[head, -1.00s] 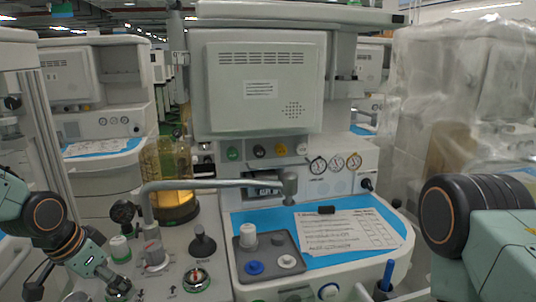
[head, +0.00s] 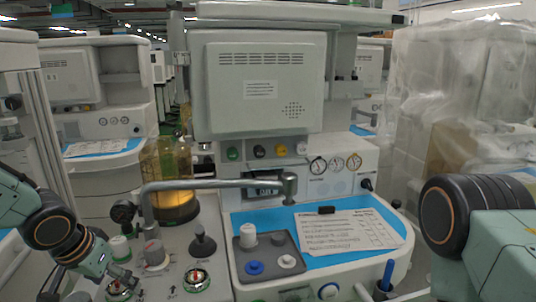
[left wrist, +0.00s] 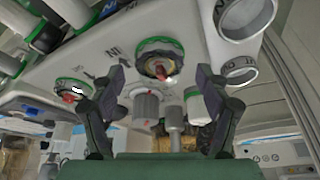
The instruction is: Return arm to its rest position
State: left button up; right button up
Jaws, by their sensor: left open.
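My left arm comes in at the left edge of the head view, bent down over the cart's front left panel. My left gripper (head: 90,284) is open, its dark fingers low over the panel near a green-ringed dial (head: 118,289). In the left wrist view my left gripper (left wrist: 160,85) shows two spread fingers with nothing held between them. A green-ringed dial with a red centre (left wrist: 160,62) lies beyond the gap between them. My right arm (head: 490,245) fills the lower right of the head view; its gripper is out of frame.
The cart carries a bent grey pipe (head: 215,184), a black-knobbed lever (head: 203,244), another green-ringed dial (head: 196,280) and a grey knob block (head: 268,262). A paper sheet (head: 350,232) lies on the blue worktop (head: 318,262). A yellow canister (head: 170,185) stands behind the pipe.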

pick_arm(q)
jog(key=shift+n+y, duration=0.4)
jog(key=shift+n, duration=0.6)
